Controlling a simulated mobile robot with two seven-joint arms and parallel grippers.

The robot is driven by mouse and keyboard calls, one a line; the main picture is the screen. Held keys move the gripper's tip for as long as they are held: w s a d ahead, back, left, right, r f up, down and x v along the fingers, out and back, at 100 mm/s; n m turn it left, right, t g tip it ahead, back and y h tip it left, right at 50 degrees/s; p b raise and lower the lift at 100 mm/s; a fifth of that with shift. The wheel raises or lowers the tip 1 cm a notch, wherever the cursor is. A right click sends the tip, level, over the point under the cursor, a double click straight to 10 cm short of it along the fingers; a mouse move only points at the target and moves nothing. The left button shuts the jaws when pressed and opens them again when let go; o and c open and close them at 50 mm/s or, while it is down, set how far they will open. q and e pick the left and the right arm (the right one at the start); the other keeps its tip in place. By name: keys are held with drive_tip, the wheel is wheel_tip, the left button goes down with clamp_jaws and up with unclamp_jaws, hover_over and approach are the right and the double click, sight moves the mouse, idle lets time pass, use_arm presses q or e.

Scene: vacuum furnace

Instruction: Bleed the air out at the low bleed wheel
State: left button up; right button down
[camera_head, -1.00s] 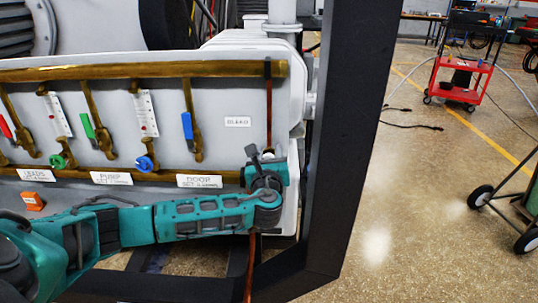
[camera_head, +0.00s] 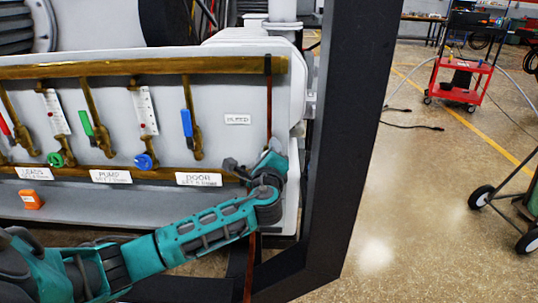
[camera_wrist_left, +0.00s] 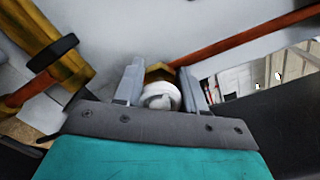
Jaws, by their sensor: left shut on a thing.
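The bleed wheel (camera_wrist_left: 160,97) shows in the left wrist view as a small round whitish knob in front of a brass fitting (camera_wrist_left: 160,72). My left gripper (camera_wrist_left: 159,84) has its two grey fingers on either side of the wheel, shut on it. In the head view, my left wrist is at the lower right end of the panel, in front of the copper bleed pipe (camera_head: 268,110), and hides the wheel and the fingertips. The BLEED label (camera_head: 237,119) is above and left of my wrist. My right gripper is not in view.
Brass pipes with red, green and blue lever handles, white gauges (camera_head: 149,110) and green and blue knobs (camera_head: 144,161) line the panel left of my wrist. An orange block (camera_head: 32,199) sits on the ledge. A dark frame post (camera_head: 350,120) stands close on the right. Open floor lies beyond.

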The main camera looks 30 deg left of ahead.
use_arm(q)
drive_tip(key=n+b, duration=0.4)
drive_tip(key=n, duration=0.6)
drive_tip(key=shift+f+n, duration=0.15)
drive_tip(key=shift+n, duration=0.45)
drive_tip(key=o, duration=1.1)
drive_tip(key=shift+s, duration=0.1)
drive_tip(key=p+v, duration=0.1)
drive_tip(key=v, duration=1.1)
drive_tip(key=shift+s+d, duration=0.2)
drive_tip(key=shift+s, duration=0.2)
